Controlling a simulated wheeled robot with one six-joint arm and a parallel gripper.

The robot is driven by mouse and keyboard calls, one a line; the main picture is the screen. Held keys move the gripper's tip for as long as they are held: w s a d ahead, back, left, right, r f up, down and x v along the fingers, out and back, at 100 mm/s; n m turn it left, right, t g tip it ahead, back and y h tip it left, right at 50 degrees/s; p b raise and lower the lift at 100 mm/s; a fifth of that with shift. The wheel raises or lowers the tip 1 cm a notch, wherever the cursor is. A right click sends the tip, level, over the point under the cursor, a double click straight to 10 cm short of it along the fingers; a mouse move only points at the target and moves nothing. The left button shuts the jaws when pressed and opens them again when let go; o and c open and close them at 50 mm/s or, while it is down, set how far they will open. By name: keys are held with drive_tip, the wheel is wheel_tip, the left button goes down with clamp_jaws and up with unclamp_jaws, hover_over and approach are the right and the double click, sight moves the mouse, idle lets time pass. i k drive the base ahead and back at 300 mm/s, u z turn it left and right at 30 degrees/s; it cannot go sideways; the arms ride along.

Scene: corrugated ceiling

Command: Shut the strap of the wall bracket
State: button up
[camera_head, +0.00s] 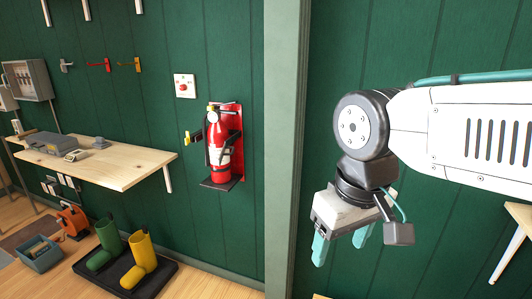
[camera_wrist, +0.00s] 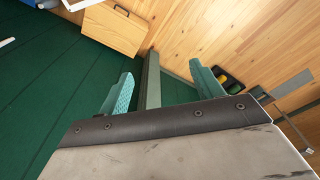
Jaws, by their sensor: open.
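A red fire extinguisher (camera_head: 217,125) stands upright in the wall bracket (camera_head: 220,184), which has a red back plate and a black foot shelf. The strap (camera_head: 196,135) is a dark band with a yellow end; it sticks out to the left of the extinguisher and looks swung open. A dark piece also shows at the extinguisher's right side. My gripper (camera_head: 341,243) has teal fingers, hangs pointing down and is open and empty. It is well to the right of the bracket, past the pale green post. The wrist view shows both fingers (camera_wrist: 160,78) apart, with neither bracket nor strap clearly visible.
The pale green post (camera_head: 287,150) stands between bracket and gripper. A wooden wall shelf (camera_head: 120,164) with tools is left of the bracket. Yellow and green boots (camera_head: 140,262) stand on a black tray below. A wooden table (camera_head: 519,215) is at the right edge.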

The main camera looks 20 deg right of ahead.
sight(222, 154)
drive_tip(key=z, duration=0.05)
drive_tip(key=k, duration=0.55)
drive_tip(key=u, duration=0.55)
drive_tip(key=i, duration=1.15)
drive_tip(key=z, duration=0.8)
